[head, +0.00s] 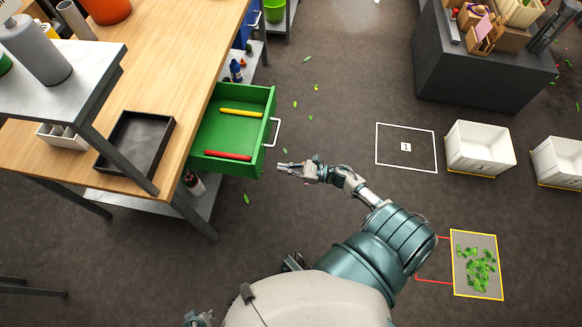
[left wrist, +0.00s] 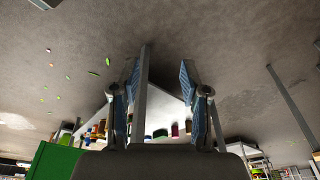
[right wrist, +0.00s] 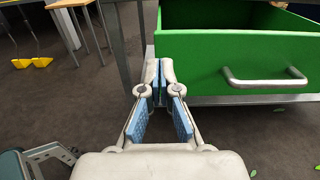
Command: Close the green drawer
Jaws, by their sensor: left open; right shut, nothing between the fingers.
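The green drawer (head: 232,132) is pulled out from the wooden workbench in the head view, with a yellow stick-like item (head: 241,112) and a red one (head: 228,155) inside. Its silver handle (head: 277,132) is on the outer front. My right gripper (head: 281,166) is shut and empty, beside the near front corner of the drawer. In the right wrist view its fingertips (right wrist: 160,68) appear at the left end of the green front panel (right wrist: 220,65), with the handle (right wrist: 265,80) to the right; contact is unclear. My left gripper (left wrist: 158,80) is open and empty.
The wooden bench top (head: 170,70) holds a black tray (head: 135,143). White bins (head: 480,148) and a dark grey cabinet (head: 475,70) stand to the right. A yellow-edged mat (head: 460,285) with green leaves lies lower right. The floor before the drawer is mostly clear, with scattered leaves.

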